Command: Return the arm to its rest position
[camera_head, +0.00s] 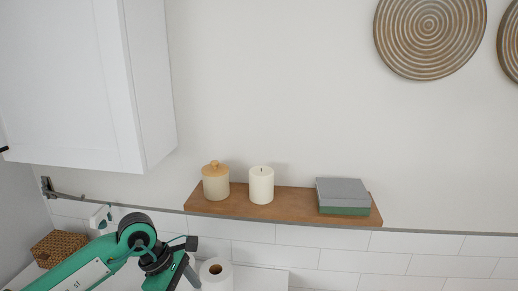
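My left arm (90,266), green and black, comes in from the lower left corner. It bends at a dark joint, and its wrist points down toward the bottom edge. My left gripper (183,274) is at the bottom edge, just left of a white paper roll (216,274). Its fingertips are cut off or hidden, so I cannot tell whether it is open or holds anything. My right arm and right gripper are not in view.
A wooden shelf (295,207) holds a lidded jar (216,184), a white candle (261,185) and grey and green boxes (343,196). A white cabinet (75,80) hangs upper left. A woven basket (58,249) sits lower left. Round wall discs (430,35) hang upper right.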

